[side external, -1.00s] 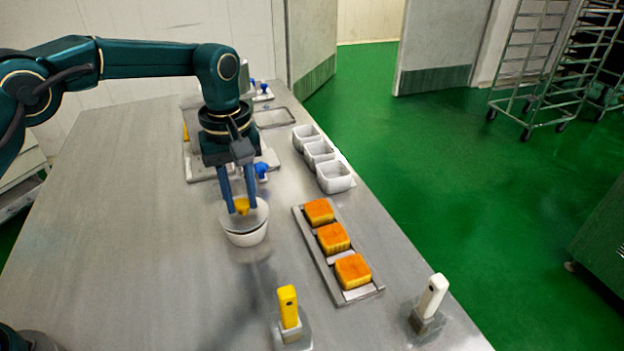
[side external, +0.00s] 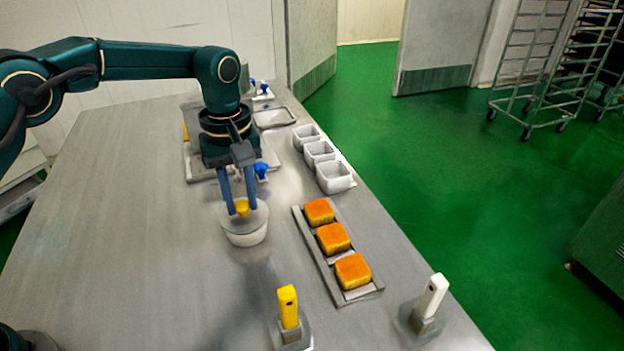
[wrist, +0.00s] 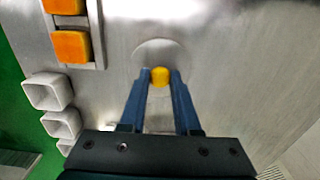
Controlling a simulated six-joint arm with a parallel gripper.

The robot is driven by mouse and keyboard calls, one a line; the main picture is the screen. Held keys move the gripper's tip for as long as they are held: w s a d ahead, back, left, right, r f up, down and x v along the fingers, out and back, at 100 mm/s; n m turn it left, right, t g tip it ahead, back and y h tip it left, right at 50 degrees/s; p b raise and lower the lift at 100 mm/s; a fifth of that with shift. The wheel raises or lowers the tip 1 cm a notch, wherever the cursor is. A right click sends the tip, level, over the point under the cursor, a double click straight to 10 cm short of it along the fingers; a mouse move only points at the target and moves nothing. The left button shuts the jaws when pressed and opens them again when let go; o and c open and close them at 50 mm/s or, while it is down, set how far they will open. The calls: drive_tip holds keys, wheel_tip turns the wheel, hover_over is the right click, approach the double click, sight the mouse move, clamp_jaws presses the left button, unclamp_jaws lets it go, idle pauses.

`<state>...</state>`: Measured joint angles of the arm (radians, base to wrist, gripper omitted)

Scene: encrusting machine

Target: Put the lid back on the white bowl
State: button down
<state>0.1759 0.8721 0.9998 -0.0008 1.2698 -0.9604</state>
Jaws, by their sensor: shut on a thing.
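The white bowl (side external: 246,237) stands on the steel table below my gripper. The lid (side external: 261,217) is a pale grey translucent disc with a yellow knob (side external: 242,207). My gripper (side external: 239,211) points down with its blue fingers shut on the knob. The lid is level at the bowl's rim; I cannot tell whether it is fully seated. In the wrist view the knob (wrist: 160,76) sits between the fingertips, and the lid (wrist: 160,50) covers most of what lies beneath it.
A tray (side external: 314,257) with three orange-topped blocks lies to the right of the bowl. Three white square cups (side external: 335,178) stand behind it. A yellow-handled tool (side external: 288,307) and a white-handled tool (side external: 433,297) stand in front. The table's left side is clear.

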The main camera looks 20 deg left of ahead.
idle(0.3)
drive_tip(key=shift+c, duration=0.3)
unclamp_jaws()
drive_tip(key=shift+r, duration=3.5)
clamp_jaws()
